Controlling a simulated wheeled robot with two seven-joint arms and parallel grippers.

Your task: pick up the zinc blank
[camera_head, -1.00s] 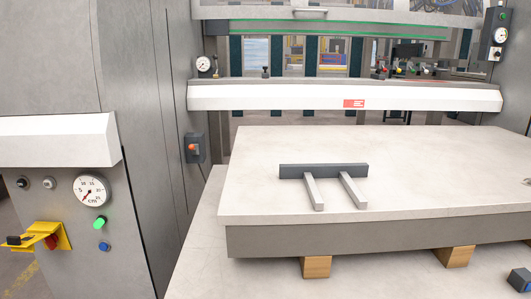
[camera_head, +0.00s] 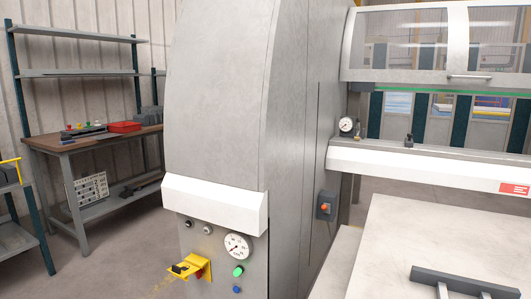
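I cannot single out the zinc blank with certainty. A pale grey slab (camera_head: 430,240) with a flat top lies at the lower right, cut off by the frame edges. On it is a dark bar (camera_head: 465,280) with two pale prongs toward me, partly out of frame. On the lower shelf of the workbench at left leans a light panel (camera_head: 88,188) with rows of dark marks. Neither of my grippers is in view.
The bender's tall grey side housing (camera_head: 225,110) fills the middle, with a yellow bracket (camera_head: 188,267), gauge (camera_head: 238,246) and buttons low on it. A workbench (camera_head: 95,139) with a red box (camera_head: 124,127) stands at left. Open floor (camera_head: 120,255) lies between.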

